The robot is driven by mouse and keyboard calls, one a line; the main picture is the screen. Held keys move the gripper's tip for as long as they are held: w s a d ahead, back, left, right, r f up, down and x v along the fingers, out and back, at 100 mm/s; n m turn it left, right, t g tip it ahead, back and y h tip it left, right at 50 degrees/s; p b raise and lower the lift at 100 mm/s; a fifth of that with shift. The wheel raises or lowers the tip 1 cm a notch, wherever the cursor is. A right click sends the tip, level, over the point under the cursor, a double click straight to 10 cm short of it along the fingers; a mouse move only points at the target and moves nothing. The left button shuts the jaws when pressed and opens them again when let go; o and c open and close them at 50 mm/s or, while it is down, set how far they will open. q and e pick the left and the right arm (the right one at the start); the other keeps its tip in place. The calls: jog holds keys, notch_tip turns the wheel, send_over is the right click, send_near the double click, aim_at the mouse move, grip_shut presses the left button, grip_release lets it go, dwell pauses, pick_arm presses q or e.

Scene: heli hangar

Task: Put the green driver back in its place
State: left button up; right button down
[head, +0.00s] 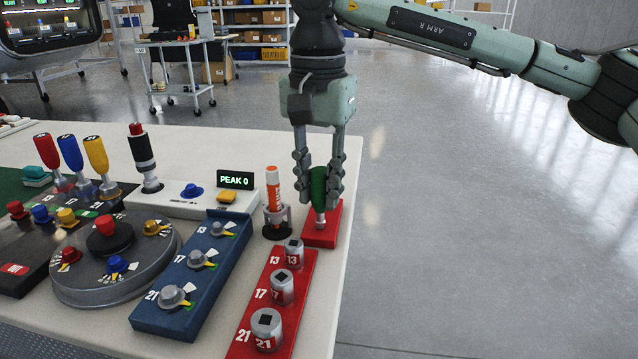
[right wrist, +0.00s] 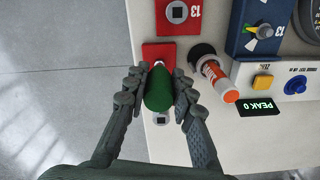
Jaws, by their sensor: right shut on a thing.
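The green driver (head: 318,187) is upright between the fingers of my right gripper (head: 319,180), which is shut on its handle. Its metal shank points down at the small red block (head: 322,236) near the table's right edge. I cannot tell whether the tip sits in the block or just over it. In the right wrist view the green handle (right wrist: 158,90) lies between the fingers, with the red block (right wrist: 152,52) beyond it. Red (head: 47,151), blue (head: 70,153) and yellow (head: 96,154) drivers stand in a dark rack at the left. My left gripper is not in view.
An orange-white tube (head: 273,189) in a black holder stands close left of the red block. A long red block (head: 245,338) with numbered sockets, a blue block (head: 172,318) and a round grey dial base (head: 75,290) fill the front. Open floor lies right of the table.

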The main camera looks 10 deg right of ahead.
jog(key=shift+f+b, duration=0.3)
jog(key=shift+f, duration=0.15)
jog(key=c, duration=1.2)
grip_release()
jog(key=shift+r+p, duration=2.6)
jog(key=shift+r, duration=1.2)
